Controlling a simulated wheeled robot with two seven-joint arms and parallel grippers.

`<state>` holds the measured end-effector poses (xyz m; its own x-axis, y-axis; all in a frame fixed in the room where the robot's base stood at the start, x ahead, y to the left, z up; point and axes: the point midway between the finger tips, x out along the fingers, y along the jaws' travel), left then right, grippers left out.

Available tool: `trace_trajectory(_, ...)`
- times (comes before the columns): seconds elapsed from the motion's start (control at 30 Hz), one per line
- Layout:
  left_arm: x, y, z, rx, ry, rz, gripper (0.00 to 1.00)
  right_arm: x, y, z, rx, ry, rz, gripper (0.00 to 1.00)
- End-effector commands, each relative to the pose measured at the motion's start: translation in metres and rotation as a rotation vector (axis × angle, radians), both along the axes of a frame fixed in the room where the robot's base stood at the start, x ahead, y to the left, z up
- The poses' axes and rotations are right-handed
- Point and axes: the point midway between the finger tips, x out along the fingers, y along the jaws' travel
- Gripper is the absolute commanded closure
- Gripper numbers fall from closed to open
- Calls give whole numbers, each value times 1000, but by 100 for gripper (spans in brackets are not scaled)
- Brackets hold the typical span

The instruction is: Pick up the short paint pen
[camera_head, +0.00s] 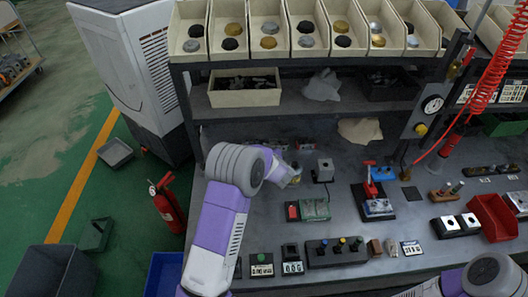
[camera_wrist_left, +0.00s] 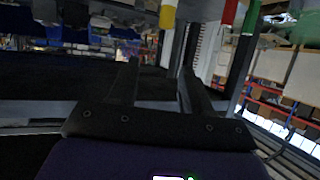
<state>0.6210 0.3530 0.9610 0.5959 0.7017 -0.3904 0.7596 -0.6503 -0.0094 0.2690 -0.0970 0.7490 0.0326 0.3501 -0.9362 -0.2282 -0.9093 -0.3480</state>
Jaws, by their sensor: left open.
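My left gripper (camera_head: 292,172) is over the far left part of the workbench (camera_head: 340,215), mostly hidden by my own wrist in the head view. In the left wrist view its two dark fingers (camera_wrist_left: 153,70) are spread, with nothing visible between them. Several upright coloured pieces show at the top edge of that view: a yellow and white one (camera_wrist_left: 168,14), a red and white one (camera_wrist_left: 229,14) and a green one (camera_wrist_left: 249,16). They are cut off, and I cannot tell whether one is the short paint pen. My right gripper is out of view.
A grey block (camera_head: 325,171) stands right of my left gripper. A red toggle clamp (camera_head: 371,182), a button box (camera_head: 336,252) and a red bin (camera_head: 494,217) stand farther right. A shelf (camera_head: 300,108) overhangs the bench's back.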

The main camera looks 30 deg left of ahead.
Motion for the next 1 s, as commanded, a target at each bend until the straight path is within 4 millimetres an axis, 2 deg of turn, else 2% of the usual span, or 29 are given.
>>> trace_trajectory(0.03,0,0,-13,0,-1,1,51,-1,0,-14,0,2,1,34)
trace_trajectory(0.43,-1,0,-65,0,-1,0,51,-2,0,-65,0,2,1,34)
trace_trajectory(0.63,5,8,-73,-1,-2,3,51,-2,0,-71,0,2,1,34)
trace_trajectory(1.0,34,42,-88,1,-3,4,51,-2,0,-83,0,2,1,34)
